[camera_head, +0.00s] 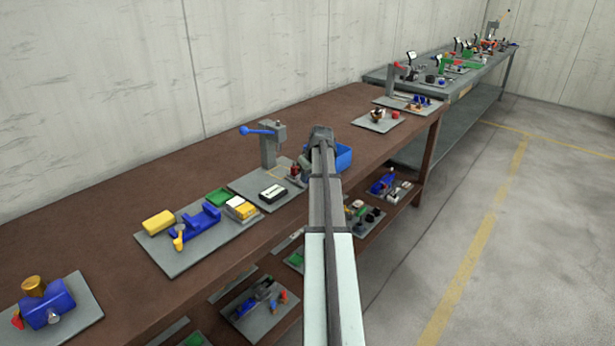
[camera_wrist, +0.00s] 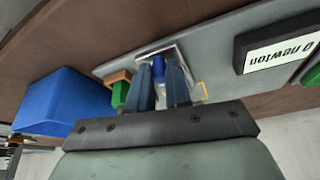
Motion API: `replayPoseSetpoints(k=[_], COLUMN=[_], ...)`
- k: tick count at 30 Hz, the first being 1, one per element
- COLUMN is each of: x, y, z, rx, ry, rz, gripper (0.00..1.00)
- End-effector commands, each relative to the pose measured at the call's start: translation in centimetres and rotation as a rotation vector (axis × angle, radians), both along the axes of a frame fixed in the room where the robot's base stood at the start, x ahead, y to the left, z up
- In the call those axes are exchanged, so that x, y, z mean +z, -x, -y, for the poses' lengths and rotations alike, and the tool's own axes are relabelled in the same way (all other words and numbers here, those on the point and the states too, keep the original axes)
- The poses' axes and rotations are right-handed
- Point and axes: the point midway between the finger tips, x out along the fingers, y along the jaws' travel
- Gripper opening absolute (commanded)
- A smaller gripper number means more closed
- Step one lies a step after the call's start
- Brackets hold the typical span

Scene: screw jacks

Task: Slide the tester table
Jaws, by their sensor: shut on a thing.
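The tester stands on the brown bench in the head view, with a grey column (camera_head: 268,150), a blue lever (camera_head: 258,130) and a grey base plate (camera_head: 245,187). Its force display (camera_head: 272,193) lies on the plate. In the wrist view the display (camera_wrist: 279,44) reads "0 newton". My gripper (camera_wrist: 161,86) is shut on a small blue part (camera_wrist: 158,68) at the plate's edge. A pale metal frame (camera_wrist: 180,52) shows just behind the fingers. I cannot tell which part is the sliding table. My arm hides the gripped spot in the head view.
A blue bin (camera_head: 343,158) is close beside my gripper; it also shows in the wrist view (camera_wrist: 65,102). A green and tan piece (camera_wrist: 120,92) sits beside the fingers. A vise plate (camera_head: 180,262) lies left of the tester. The bench behind the tester is clear.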

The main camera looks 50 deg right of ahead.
Motion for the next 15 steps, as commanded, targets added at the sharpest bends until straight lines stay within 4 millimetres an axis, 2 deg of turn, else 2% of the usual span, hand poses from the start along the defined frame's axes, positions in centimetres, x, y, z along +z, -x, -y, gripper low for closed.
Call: replayPoseSetpoints(k=[8,11,15], x=[0.0,0.0,0.0], y=[-0.5,-1.9,-5.0], z=[0.0,0.1,0.2], rx=[0.002,0.002,0.004], ry=[-0.001,-0.003,-0.004], rz=[0.000,0.000,0.000], gripper=[0.00,0.00,0.00])
